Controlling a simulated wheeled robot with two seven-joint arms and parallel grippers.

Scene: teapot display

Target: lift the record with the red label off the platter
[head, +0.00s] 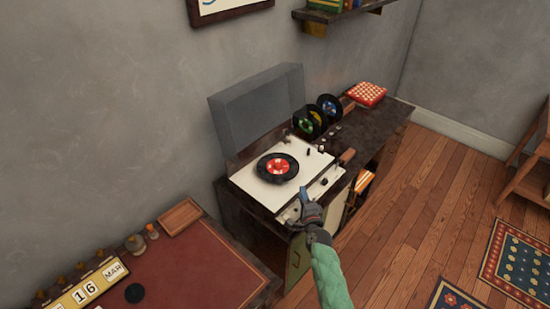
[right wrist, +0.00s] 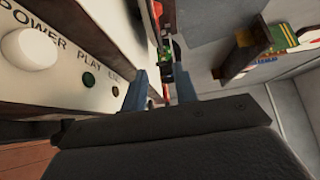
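The black record with the red label (head: 278,167) lies flat on the white-topped record player (head: 254,185); the platter under it is hidden. My right gripper (head: 309,193) is at the front edge of the player, in front and to the right of the record, apart from it. In the right wrist view its two fingers (right wrist: 161,82) stand apart, with nothing held between them. The record cannot be made out clearly in that view. My left gripper is not in view.
The player's grey lid (head: 258,105) stands open behind it. More records (head: 307,123) stand upright at the back right, near a red patterned box (head: 366,94). The front panel with a white knob (right wrist: 25,48) is close to my right gripper. A red-topped desk (head: 185,265) is at the lower left.

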